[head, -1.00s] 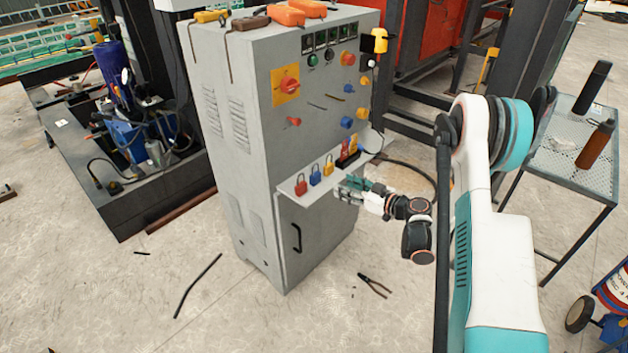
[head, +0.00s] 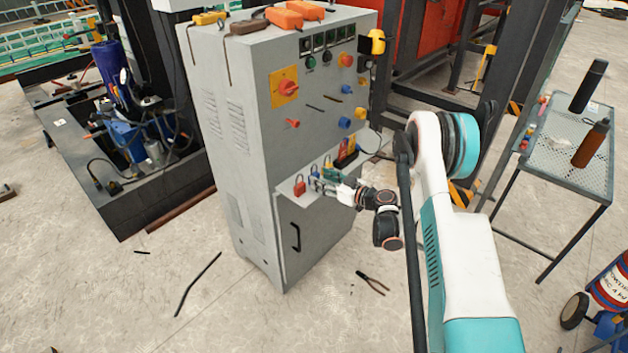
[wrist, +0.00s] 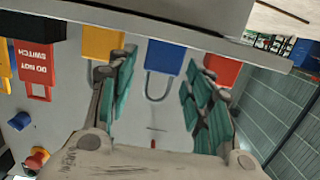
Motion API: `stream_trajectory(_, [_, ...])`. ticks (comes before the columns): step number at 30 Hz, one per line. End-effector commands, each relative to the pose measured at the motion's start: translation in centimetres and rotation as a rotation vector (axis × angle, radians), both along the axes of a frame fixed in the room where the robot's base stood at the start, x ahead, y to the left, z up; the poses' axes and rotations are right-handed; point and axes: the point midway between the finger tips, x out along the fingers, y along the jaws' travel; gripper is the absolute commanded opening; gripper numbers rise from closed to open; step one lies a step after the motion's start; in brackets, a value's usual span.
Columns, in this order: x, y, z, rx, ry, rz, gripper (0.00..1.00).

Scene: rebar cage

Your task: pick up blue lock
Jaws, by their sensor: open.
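The blue lock (wrist: 166,57) appears upside down in the wrist view, with its shackle hanging between my gripper's two fingers. In the head view the blue lock (head: 314,176) stands on the cabinet's small shelf, partly covered by the gripper. My gripper (wrist: 160,80) is open, one green-padded finger on each side of the lock, with a visible gap to each. In the head view my gripper (head: 324,182) is at the shelf from the right. Whether the fingers reach the lock in depth is hard to tell.
A red lock (wrist: 222,68) and a yellow lock (wrist: 102,42) flank the blue one closely, near the fingers. The grey cabinet (head: 255,120) has knobs above the shelf (head: 285,186). Pliers (head: 372,282) lie on the floor.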

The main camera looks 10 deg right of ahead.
Motion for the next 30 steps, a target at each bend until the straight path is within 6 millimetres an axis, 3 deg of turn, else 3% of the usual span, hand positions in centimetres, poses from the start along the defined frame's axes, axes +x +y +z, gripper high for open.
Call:
stream_trajectory(9, [3.2,2.7,-0.7,0.001,-0.001,0.001,0.47])
stream_trajectory(16, [3.3,2.7,-0.6,0.001,-0.001,0.000,0.47])
stream_trajectory(21, [3.3,2.7,-0.6,0.001,-0.001,0.000,0.11])
stream_trajectory(30, [3.3,2.7,-0.4,0.001,-0.001,0.000,0.10])
